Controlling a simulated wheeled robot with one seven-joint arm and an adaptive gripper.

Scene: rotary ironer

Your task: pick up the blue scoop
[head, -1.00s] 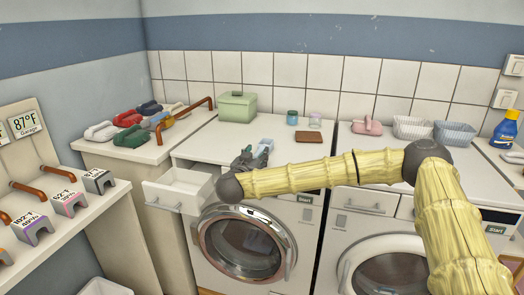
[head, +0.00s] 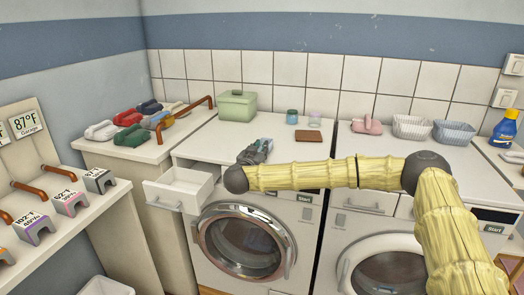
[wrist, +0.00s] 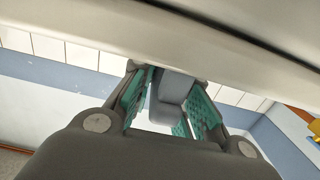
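The blue scoop, a pale grey-blue piece (head: 267,142), lies on top of the left white machine, partly hidden by my gripper. My gripper (head: 256,151) is low over that machine's top, at the scoop's near side. In the wrist view, a grey-blue block (wrist: 174,88), which looks like part of the scoop, sits between the green finger pads of my gripper (wrist: 172,95). The fingers stand apart, with a pale gap beside the block. I cannot see whether either pad touches it.
An open white drawer (head: 180,188) juts out left of the machine. A green box (head: 237,106), two small jars and a brown block (head: 308,136) stand farther back. Several coloured scoop-like items (head: 132,136) lie on the left counter. A pink one (head: 367,125) is on the right machine.

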